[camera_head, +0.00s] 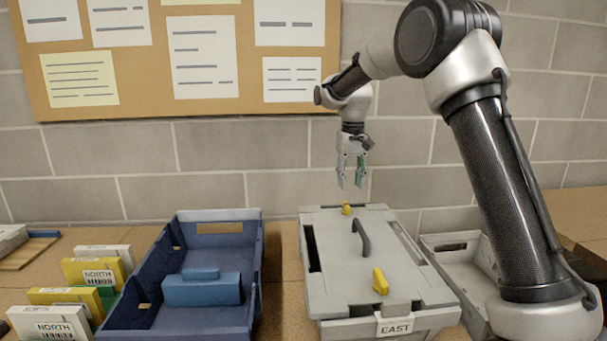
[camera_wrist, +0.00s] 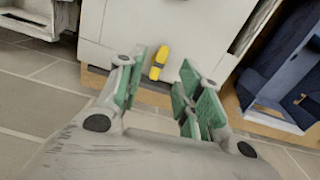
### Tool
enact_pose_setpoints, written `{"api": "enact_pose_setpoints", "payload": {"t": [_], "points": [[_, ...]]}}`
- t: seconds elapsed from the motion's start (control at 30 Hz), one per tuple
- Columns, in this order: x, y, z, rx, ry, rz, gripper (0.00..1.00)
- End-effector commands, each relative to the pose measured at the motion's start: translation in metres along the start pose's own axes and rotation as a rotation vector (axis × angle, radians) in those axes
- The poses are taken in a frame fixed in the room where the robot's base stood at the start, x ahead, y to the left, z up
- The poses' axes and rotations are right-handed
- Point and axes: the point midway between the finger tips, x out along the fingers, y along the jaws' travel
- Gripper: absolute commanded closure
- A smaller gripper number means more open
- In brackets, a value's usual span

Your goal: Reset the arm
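My gripper (camera_head: 351,174) hangs pointing down above the far end of the lidded grey crate, near the brick wall. In the wrist view my gripper (camera_wrist: 158,92) shows its green-padded fingers apart with nothing between them. My arm rises at the right of the head view and bends over to the left. The grey crate (camera_head: 335,250) has its lid on, with a dark handle (camera_head: 362,238), yellow latches (camera_head: 380,281) and a label reading EAST (camera_head: 396,327). One yellow latch (camera_wrist: 158,62) shows beyond the fingertips in the wrist view.
A blue open crate (camera_head: 140,285) holding a blue block (camera_head: 203,288) stands left of the grey crate. Several boxes labelled NORTH (camera_head: 98,274) stand further left. An open grey bin (camera_head: 450,247) is partly behind my arm. A corkboard (camera_head: 150,100) hangs on the wall.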

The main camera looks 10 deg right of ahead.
Motion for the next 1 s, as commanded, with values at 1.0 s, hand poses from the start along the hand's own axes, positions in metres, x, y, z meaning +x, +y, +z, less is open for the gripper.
{"api": "enact_pose_setpoints", "payload": {"t": [1.0], "points": [[-0.034, 0.117, 0.4, 0.042, 0.35, 0.0, 0.64]]}}
